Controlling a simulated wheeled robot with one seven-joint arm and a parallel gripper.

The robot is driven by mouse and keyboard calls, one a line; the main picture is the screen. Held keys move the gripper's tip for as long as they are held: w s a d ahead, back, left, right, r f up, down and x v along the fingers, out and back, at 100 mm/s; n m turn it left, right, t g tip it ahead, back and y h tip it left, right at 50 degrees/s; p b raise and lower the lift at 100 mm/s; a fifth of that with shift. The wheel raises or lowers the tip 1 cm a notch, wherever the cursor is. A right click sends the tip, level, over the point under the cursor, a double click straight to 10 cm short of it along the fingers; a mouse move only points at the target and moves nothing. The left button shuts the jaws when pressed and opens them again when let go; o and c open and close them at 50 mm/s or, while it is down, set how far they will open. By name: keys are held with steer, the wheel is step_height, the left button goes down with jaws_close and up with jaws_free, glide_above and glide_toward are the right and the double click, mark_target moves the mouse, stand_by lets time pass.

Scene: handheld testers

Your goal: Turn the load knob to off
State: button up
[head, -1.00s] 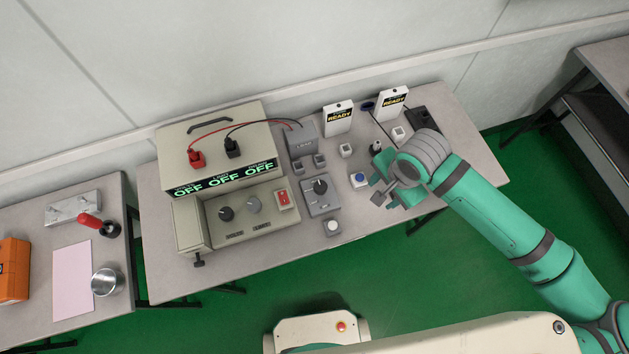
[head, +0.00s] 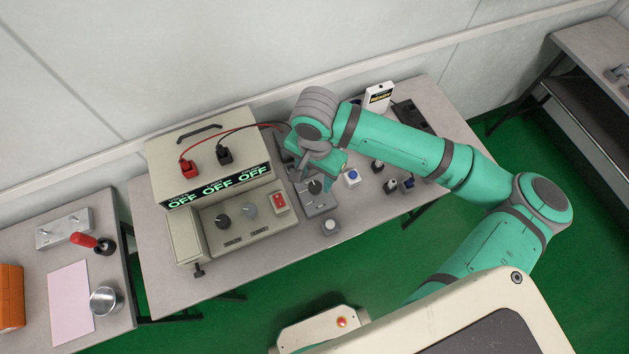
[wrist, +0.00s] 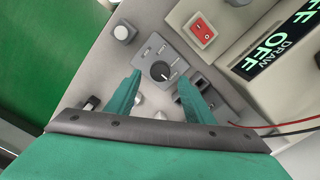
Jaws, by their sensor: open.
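The black load knob (head: 315,187) sits on a small grey box (head: 318,204) near the middle of the bench. In the wrist view the knob (wrist: 161,71) is round with a white pointer line, and several small labels are printed on the box face around it. My gripper (head: 322,170) is above and just behind the knob box. In the wrist view its two green fingers (wrist: 159,82) are spread and empty, one on each side of the knob in the picture. I cannot tell if they touch anything. The label text is too small to read.
Left of the knob box stands a beige unit with a display (head: 217,187) reading OFF and a red switch (head: 279,202). A white-button box (head: 330,225) is in front. A blue-button box (head: 352,177) is to the right. Red and black leads run behind my gripper.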

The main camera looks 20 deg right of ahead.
mark_target(315, 186)
steer(key=shift+f, duration=2)
steer(key=c, duration=1)
steer(key=shift+c, duration=0.2)
